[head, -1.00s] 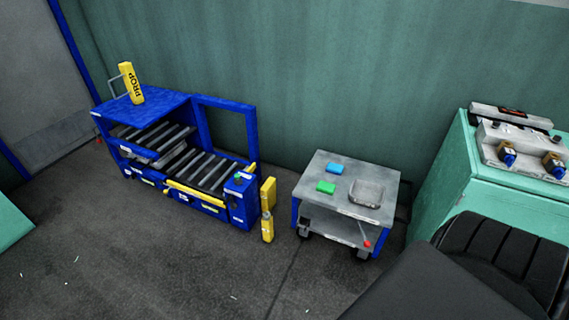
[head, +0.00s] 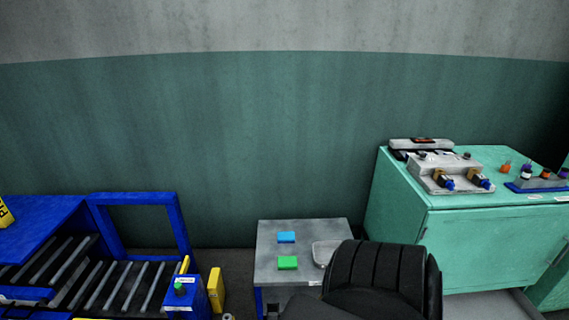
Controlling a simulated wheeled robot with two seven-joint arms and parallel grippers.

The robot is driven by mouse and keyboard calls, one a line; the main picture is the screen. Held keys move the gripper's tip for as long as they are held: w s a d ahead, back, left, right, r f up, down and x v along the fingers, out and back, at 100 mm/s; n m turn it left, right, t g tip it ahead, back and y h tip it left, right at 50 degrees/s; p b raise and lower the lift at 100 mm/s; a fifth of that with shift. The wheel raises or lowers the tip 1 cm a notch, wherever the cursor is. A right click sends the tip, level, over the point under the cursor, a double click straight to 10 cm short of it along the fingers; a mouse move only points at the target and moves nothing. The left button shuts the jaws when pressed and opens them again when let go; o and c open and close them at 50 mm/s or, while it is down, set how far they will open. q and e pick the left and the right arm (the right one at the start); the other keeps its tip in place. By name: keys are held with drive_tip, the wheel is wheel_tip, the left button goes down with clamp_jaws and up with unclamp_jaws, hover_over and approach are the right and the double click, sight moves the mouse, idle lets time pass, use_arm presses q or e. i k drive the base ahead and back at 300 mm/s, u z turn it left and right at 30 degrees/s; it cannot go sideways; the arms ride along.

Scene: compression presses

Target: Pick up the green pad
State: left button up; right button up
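The green pad (head: 288,263) lies flat on the top of a grey cart (head: 300,232), near the cart's left front part. A blue pad (head: 286,237) lies just behind it, apart from it. Neither of my grippers shows in the head view, and nothing touches the green pad.
A blue press frame (head: 140,225) with rollers stands left of the cart, with a yellow block (head: 216,290) beside it. A teal cabinet (head: 480,240) carrying a metal fixture (head: 445,172) stands to the right. A green wall (head: 240,140) is behind the cart.

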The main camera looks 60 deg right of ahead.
sight(283, 262)
drive_tip(key=z, duration=0.5)
drive_tip(key=i, duration=0.75)
drive_tip(key=z, duration=1.15)
drive_tip(key=i, duration=0.35)
drive_tip(key=z, duration=0.25)
